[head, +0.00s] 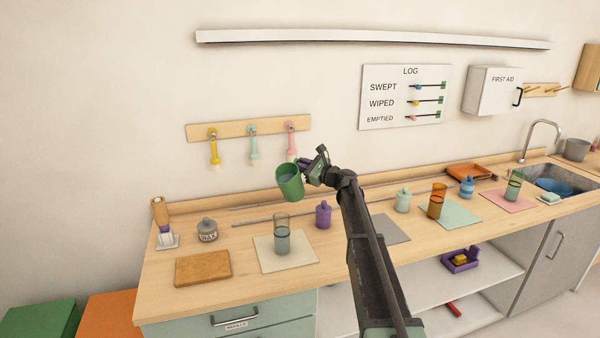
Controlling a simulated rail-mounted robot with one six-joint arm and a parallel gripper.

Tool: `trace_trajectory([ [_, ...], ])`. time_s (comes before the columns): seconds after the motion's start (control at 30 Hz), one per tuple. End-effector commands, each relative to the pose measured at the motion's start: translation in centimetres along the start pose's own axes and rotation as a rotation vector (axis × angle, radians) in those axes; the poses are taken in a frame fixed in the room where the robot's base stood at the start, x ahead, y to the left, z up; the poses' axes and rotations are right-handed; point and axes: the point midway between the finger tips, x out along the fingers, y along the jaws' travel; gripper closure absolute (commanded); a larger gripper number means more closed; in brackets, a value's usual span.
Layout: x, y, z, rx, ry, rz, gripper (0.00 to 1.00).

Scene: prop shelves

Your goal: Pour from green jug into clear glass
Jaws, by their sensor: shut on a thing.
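My gripper (309,169) is shut on the green jug (290,187) and holds it in the air above the counter. The jug looks tilted a little, and grey-blue contents show inside its mouth. The clear glass (282,238) stands upright on a cream mat (300,261), below and slightly left of the jug. Grey-blue liquid shows in its lower part, under a dark band. The jug and glass are apart, and no stream shows between them. The jug's handle is mostly hidden by my gripper.
A purple bottle (323,215) stands right of the glass. An amber glass (437,203) and greenish glass (513,187) stand farther right. Pegs with hanging brushes (252,142) are behind.

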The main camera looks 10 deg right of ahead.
Motion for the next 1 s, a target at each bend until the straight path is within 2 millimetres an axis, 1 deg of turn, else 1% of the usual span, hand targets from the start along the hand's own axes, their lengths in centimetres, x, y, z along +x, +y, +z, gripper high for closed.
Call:
trace_trajectory([
  [0.13, 0.0, 0.0, -0.7, 0.056, 0.01, 0.0, 1.0],
  [0.33, 0.0, -0.1, -1.8, 0.191, 0.037, 0.0, 1.0],
  [0.57, 0.1, -0.2, -2.2, 0.229, 0.043, 0.0, 1.0],
  [0.9, 0.3, -1.5, -4.9, 0.394, 0.076, 0.001, 1.0],
  [1.0, 0.4, -1.8, -5.4, 0.432, 0.084, 0.001, 1.0],
])
